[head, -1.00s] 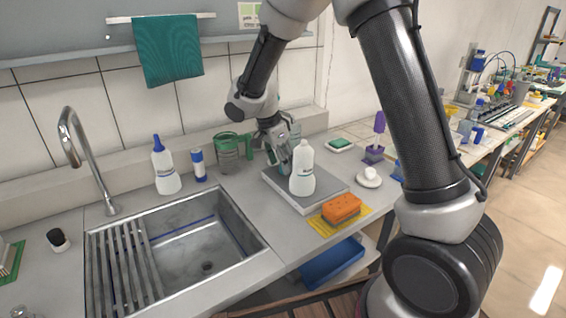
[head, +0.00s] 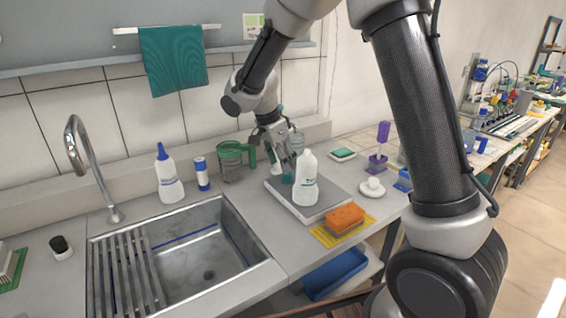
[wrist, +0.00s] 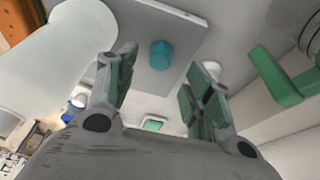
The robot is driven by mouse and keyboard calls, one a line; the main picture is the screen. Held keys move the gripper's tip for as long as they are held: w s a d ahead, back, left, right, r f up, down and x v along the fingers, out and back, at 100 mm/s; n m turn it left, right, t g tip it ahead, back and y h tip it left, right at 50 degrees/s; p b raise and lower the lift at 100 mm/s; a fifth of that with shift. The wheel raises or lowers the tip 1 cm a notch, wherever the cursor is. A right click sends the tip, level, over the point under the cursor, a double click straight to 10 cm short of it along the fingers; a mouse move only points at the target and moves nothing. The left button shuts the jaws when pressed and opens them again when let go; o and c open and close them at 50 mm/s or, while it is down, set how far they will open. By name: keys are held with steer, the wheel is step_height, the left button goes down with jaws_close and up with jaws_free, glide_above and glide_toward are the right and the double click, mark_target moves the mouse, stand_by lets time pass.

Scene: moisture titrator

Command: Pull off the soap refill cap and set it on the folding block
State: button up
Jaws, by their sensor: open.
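A small teal cap (head: 287,178) stands on the grey folding block (head: 332,197), just left of and behind a white bottle (head: 306,182). My gripper (head: 287,164) is above the cap. In the wrist view the cap (wrist: 161,55) shows between and beyond my two spread fingers (wrist: 160,80), with bare block (wrist: 150,25) around it and clear gaps to both fingers. The white bottle (wrist: 45,60) fills the left of that view. My gripper is open and holds nothing. Which container the cap came from is unclear, as my arm hides part of the area behind.
A green-handled jug (head: 232,163) stands left of the block, near a blue-capped bottle (head: 168,178). An orange sponge (head: 345,218) lies in front on a yellow cloth. A white dish (head: 372,189) and purple item (head: 378,160) are to the right. The sink (head: 205,250) opens at front left.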

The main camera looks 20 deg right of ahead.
steer(key=shift+v, duration=1.35)
steer(key=s+a+r+n, duration=0.1)
steer(key=a+r+n, duration=0.25)
steer(key=r, duration=0.75)
steer(key=s+d+n+t+y, duration=0.1)
steer(key=s+d+n, duration=0.4)
steer(key=s+d, duration=0.5)
steer(key=s+d+n+t+y, duration=0.2)
steer(key=s+d+n, duration=0.3)
steer(key=s+d, duration=0.6)
steer(key=s+r, duration=0.1)
steer(key=s, duration=0.6)
steer(key=shift+n, duration=0.35)
